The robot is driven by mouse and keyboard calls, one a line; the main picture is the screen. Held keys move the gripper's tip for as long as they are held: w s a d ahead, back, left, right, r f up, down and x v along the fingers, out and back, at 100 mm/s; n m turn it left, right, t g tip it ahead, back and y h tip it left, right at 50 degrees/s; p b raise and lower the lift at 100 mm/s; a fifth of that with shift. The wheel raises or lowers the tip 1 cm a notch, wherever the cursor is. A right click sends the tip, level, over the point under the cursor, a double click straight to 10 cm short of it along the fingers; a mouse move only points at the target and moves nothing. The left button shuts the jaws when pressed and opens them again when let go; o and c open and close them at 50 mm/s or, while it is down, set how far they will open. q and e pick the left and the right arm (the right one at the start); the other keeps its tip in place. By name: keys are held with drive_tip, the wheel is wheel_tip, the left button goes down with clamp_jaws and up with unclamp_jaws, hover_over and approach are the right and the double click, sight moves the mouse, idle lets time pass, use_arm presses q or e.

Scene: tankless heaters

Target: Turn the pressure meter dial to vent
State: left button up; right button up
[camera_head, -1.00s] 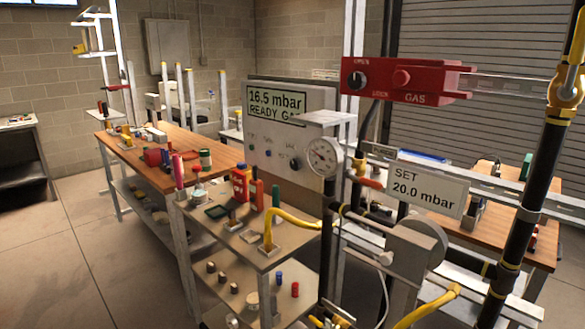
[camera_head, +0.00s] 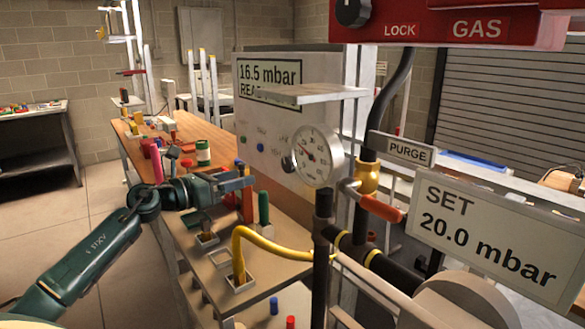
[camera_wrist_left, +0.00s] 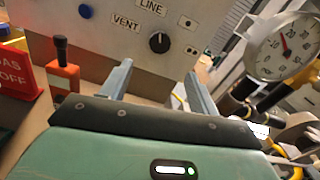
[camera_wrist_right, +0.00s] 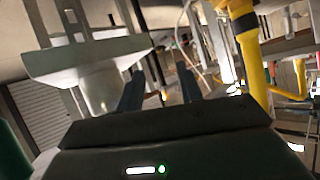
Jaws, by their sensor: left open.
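The pressure meter (camera_head: 285,115) is a pale panel reading 16.5 mbar, partly covered by a shelf plate. Its black dial (camera_wrist_left: 159,42) sits beside the VENT and LINE labels in the left wrist view. In the head view the dial (camera_head: 288,163) is partly behind the round gauge. Which label the dial points at is hard to tell. My left gripper (camera_head: 244,183) is open and empty in front of the panel. In its wrist view the fingers (camera_wrist_left: 157,74) straddle the dial's line of sight, apart from it. My right gripper (camera_wrist_right: 159,88) is open and shows only in its wrist view.
A round gauge (camera_head: 315,156) on black pipes stands close to the right of the dial. A yellow hose (camera_head: 272,243) crosses below. A SET 20.0 mbar sign (camera_head: 500,240) is at right.

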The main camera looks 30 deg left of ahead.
sight(286, 165)
use_arm(q)
drive_tip(key=p+x, duration=0.3)
drive_tip(key=x, duration=0.9)
drive_tip(key=shift+w+d, duration=0.25)
drive_tip(key=shift+w, duration=0.1)
use_arm(e)
drive_tip(key=shift+s+d+r+n, duration=0.15)
drive_tip(key=shift+r+n, duration=0.15)
drive_tip(key=shift+r, duration=0.45)
use_arm(q)
drive_tip(key=c, duration=1)
use_arm(e)
drive_tip(key=shift+r, duration=0.15)
